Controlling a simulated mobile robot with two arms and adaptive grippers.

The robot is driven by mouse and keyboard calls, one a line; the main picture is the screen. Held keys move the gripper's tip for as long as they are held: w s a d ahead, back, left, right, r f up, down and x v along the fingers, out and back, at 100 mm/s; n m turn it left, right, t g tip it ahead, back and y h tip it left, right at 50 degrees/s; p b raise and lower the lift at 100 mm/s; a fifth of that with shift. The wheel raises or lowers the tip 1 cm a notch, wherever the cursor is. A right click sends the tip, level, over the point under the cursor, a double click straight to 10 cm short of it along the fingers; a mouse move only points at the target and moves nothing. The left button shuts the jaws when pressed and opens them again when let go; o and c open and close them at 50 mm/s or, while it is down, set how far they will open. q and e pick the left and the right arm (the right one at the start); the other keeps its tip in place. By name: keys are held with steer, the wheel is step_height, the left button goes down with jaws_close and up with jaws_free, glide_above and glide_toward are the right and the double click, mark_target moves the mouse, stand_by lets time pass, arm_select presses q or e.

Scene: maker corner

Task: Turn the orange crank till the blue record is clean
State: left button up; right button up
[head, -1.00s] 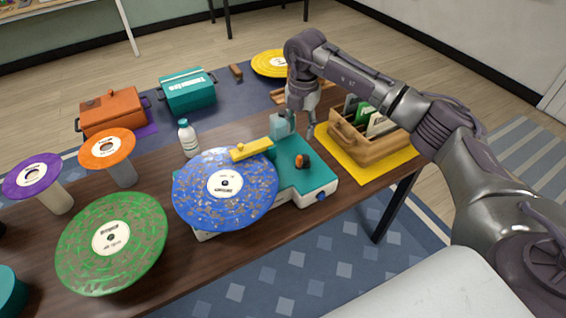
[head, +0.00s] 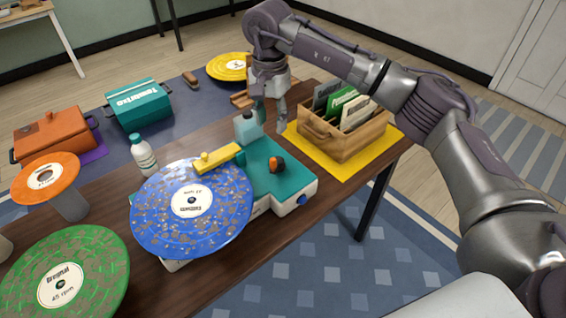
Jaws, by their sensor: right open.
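The blue record (head: 165,222) lies on the teal and white cleaning machine (head: 292,183) on the table. Tan and grey specks cover its blue surface, and a yellow arm (head: 217,158) reaches over its far edge. The orange crank (head: 274,164), with a dark part beside it, sits on the machine's teal top. My right gripper (head: 270,115) points down behind the machine, beside the pale blue bottle-like tank (head: 247,127). It is open, apart from the crank, and partly hidden by the tank. My left gripper is not in view.
A wooden crate (head: 345,146) of record sleeves stands on a yellow mat (head: 310,158) to the right. A white bottle (head: 144,156) stands behind the blue record. A green record (head: 97,262) and an orange record (head: 62,170) are at left. Bare table lies along the front edge.

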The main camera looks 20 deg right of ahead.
mark_target(273, 159)
steer(key=shift+n, duration=0.5)
step_height(273, 159, down, 12)
steer(key=shift+s+f+p, duration=0.1)
steer(key=shift+s+p, duration=0.05)
steer(key=shift+p, duration=0.95)
steer(key=shift+f, duration=0.75)
steer(key=shift+c, duration=0.4)
jaws_close()
